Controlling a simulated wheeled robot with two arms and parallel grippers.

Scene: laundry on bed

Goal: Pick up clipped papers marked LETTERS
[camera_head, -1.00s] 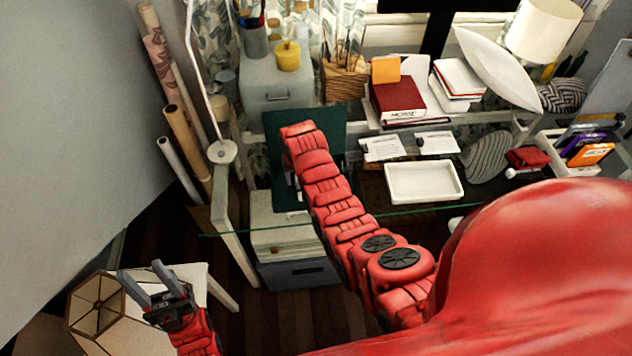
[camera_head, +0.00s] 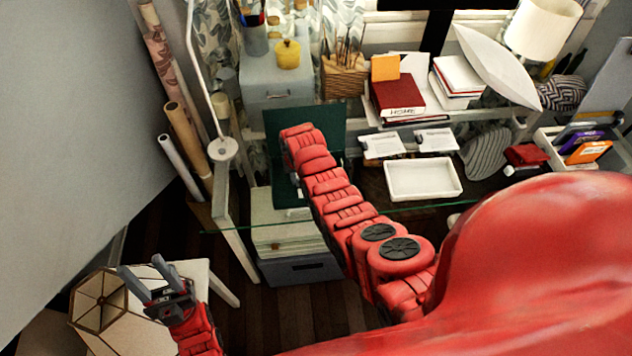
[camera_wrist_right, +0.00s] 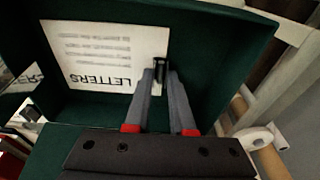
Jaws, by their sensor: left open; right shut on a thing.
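The clipped papers marked LETTERS (camera_wrist_right: 105,52) show in the right wrist view as a white sheet with upside-down print and a black clip (camera_wrist_right: 159,75) at its right edge. They are inside a dark green box (camera_wrist_right: 215,45), which also shows in the head view (camera_head: 334,128). My right gripper (camera_wrist_right: 163,75) is shut on the clip of these papers. In the head view my right arm reaches to the green box and its gripper is hidden. My left gripper (camera_head: 150,272) is open and empty at the lower left.
Other clipped papers (camera_head: 384,146) lie on the glass desk near a white tray (camera_head: 424,179). A red book (camera_head: 398,97) is behind them. A lampshade (camera_head: 103,300) is by my left gripper. Paper rolls (camera_head: 188,138) lean at the left wall.

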